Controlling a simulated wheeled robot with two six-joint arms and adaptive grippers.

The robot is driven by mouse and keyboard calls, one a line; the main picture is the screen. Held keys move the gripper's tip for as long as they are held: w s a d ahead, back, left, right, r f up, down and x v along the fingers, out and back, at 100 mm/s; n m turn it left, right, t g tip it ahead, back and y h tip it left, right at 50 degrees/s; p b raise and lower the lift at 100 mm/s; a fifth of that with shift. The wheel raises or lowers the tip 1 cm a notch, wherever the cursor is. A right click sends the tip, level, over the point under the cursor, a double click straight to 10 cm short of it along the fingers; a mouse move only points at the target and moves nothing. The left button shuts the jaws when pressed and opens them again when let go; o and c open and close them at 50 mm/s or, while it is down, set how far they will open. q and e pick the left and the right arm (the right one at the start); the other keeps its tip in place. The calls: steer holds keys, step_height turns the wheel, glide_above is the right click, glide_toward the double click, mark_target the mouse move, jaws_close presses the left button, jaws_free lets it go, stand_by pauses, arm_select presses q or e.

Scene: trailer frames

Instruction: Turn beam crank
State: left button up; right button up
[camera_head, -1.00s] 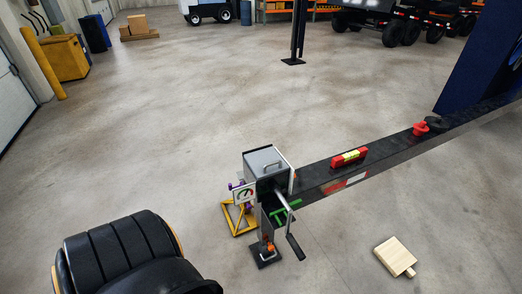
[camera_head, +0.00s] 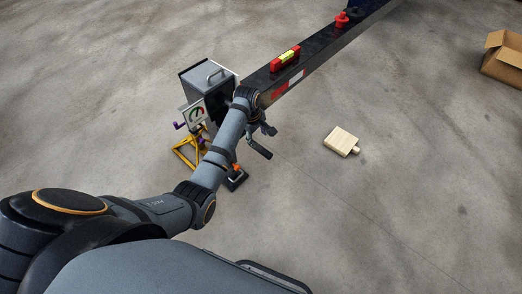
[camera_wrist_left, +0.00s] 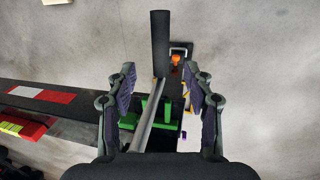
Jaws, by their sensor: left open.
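The beam (camera_head: 325,55) is a long black bar running from the middle to the upper right of the head view. Its crank has a black grip (camera_head: 259,149) that hangs below my left gripper (camera_head: 264,129); my arm hides much of the crank. In the left wrist view the black grip (camera_wrist_left: 160,42) points up the picture, and the metal crank rod (camera_wrist_left: 146,122) runs between the spread fingers of my left gripper (camera_wrist_left: 160,75). The fingers are open, one on each side of the crank, with visible gaps. My right gripper is not in view.
A grey box (camera_head: 205,88) with a handle and a gauge (camera_head: 195,114) stand at the beam's end, by a yellow stand (camera_head: 185,153). A red level (camera_head: 285,60) sits on the beam.

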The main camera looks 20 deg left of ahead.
mark_target(261, 149)
arm_select(q)
steer(key=f, duration=0.3)
steer(key=w+f+b, duration=0.1)
steer(key=f, duration=0.2)
steer(key=f+b, duration=0.1)
steer(key=f, duration=0.3)
steer(key=shift+w+d+f, duration=0.1)
steer(key=shift+w+d, duration=0.2)
steer(key=shift+w, duration=0.1)
jaws_close()
